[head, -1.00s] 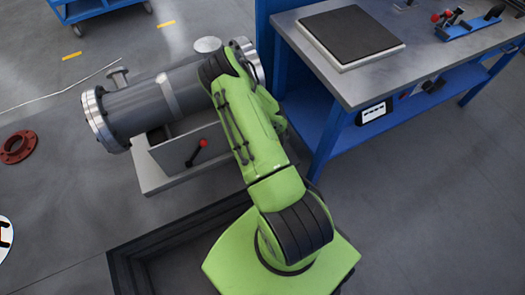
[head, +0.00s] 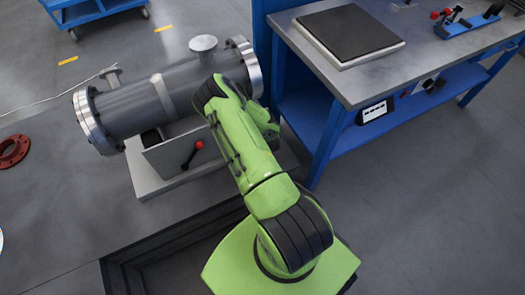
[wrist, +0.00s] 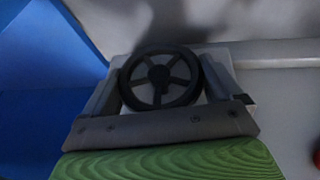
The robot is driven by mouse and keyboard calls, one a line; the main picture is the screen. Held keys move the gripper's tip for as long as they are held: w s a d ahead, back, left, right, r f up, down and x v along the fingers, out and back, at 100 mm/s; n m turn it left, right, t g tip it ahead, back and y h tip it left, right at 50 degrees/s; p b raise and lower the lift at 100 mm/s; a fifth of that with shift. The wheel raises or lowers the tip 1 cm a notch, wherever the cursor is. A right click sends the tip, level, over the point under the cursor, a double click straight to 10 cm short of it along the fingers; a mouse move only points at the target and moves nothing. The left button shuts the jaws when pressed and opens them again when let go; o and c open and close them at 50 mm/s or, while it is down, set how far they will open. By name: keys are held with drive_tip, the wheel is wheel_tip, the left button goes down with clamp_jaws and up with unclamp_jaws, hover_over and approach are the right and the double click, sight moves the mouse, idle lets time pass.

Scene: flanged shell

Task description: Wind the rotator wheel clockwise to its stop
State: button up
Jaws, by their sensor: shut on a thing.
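The rotator wheel (wrist: 158,74) is a black spoked handwheel in the wrist view, facing the camera in front of a pale plate. My gripper (wrist: 164,66) has its two grey fingers at the left and right of the rim, shut on the wheel. In the head view my green arm hides the wheel and my gripper. The flanged shell (head: 140,108) is a grey cylinder lying on its side, with a bright metal flange at each end and a capped nozzle on top. The wheel's turned angle cannot be told.
A box stand (head: 165,158) with a red-knobbed lever (head: 192,155) is under the shell. A blue workbench (head: 365,85) stands close to the right of my arm. A red flange ring (head: 12,150) lies on the floor at left. A blue cart (head: 95,10) is at the back.

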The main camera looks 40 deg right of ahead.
drive_tip(key=shift+d, duration=0.1)
drive_tip(key=shift+d+r+y+p, duration=0.1)
drive_tip(key=shift+y+p, duration=0.45)
drive_tip(key=shift+y, duration=0.15)
drive_tip(key=shift+d+m+t+y, duration=0.15)
drive_tip(key=shift+m+t+y, duration=0.35)
drive_tip(key=shift+y, duration=0.6)
drive_tip(key=y+b, duration=0.2)
drive_tip(key=shift+s+d+f+t+b, duration=0.1)
drive_tip(key=shift+f+t+b, duration=0.2)
drive_tip(key=shift+f+t, duration=0.1)
drive_tip(key=m+t+y+b, duration=0.1)
drive_tip(key=y+b, duration=0.1)
drive_tip(key=shift+y+b, duration=0.35)
drive_tip(key=shift+y, duration=0.05)
drive_tip(key=t+y+b, duration=0.1)
drive_tip(key=y, duration=0.2)
drive_tip(key=shift+s+d+m+t, duration=0.1)
drive_tip(key=shift+m+t, duration=0.2)
drive_tip(key=shift+m, duration=0.1)
drive_tip(key=shift+f+m+t+y, duration=0.15)
drive_tip(key=shift+m+t+y, duration=0.55)
drive_tip(key=shift+y, duration=1)
